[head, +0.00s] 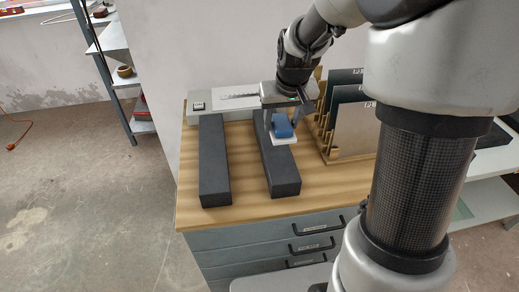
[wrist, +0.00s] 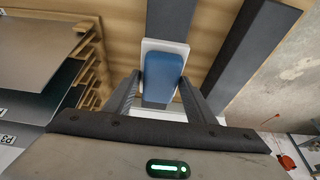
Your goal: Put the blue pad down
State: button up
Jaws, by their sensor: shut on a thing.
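A blue pad (head: 282,126) with a white base sits between the fingers of my gripper (head: 281,122). It also shows in the wrist view (wrist: 162,76), where both fingers of my gripper (wrist: 165,92) flank it and are shut on it. In the head view the pad is over the right one of two long dark bars (head: 280,178) on the wooden worktop (head: 240,193). I cannot tell whether the pad's base touches that bar or hangs just above it.
The second dark bar (head: 214,165) lies parallel to the left. A grey device (head: 235,100) stands behind the bars. A wooden rack (head: 325,128) with upright plates (head: 352,130) stands close on the right. Some bare worktop lies between the bars.

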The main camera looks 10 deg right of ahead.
notch_tip(320, 180, down, 8)
jog(key=shift+a+f+b, duration=0.1)
jog(key=shift+b, duration=0.5)
jog(key=o, duration=1.1)
jog(key=shift+f, duration=0.1)
jog(key=shift+c, duration=0.2)
